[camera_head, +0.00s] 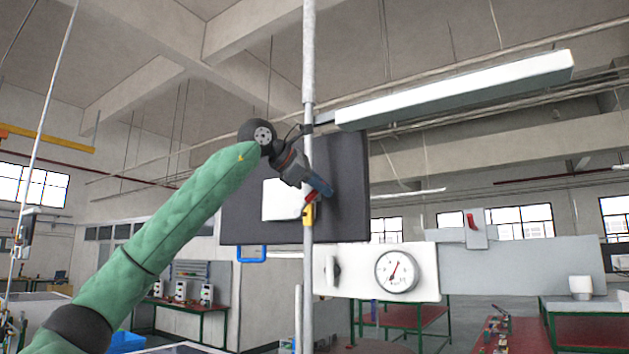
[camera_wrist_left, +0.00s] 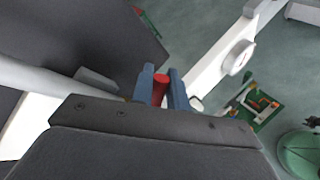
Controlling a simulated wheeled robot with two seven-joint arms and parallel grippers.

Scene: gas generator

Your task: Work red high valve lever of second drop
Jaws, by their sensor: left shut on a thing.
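The red valve lever (camera_head: 311,196) is at a yellow valve body (camera_head: 309,215) on a grey vertical pipe (camera_head: 308,75) in the head view. My left gripper (camera_head: 322,191) reaches across the pipe from the left, its blue fingers at the lever. In the left wrist view the red lever (camera_wrist_left: 160,89) sits between the two blue fingers of my left gripper (camera_wrist_left: 163,88), which is shut on it. The fingers hide part of the lever. My right gripper is in neither view.
A dark panel (camera_head: 345,190) stands behind the pipe. A pressure gauge (camera_head: 397,270) is on a white board at the lower right. Another red lever (camera_head: 471,221) is farther right. A long white lamp-like bar (camera_head: 460,90) extends from the pipe above.

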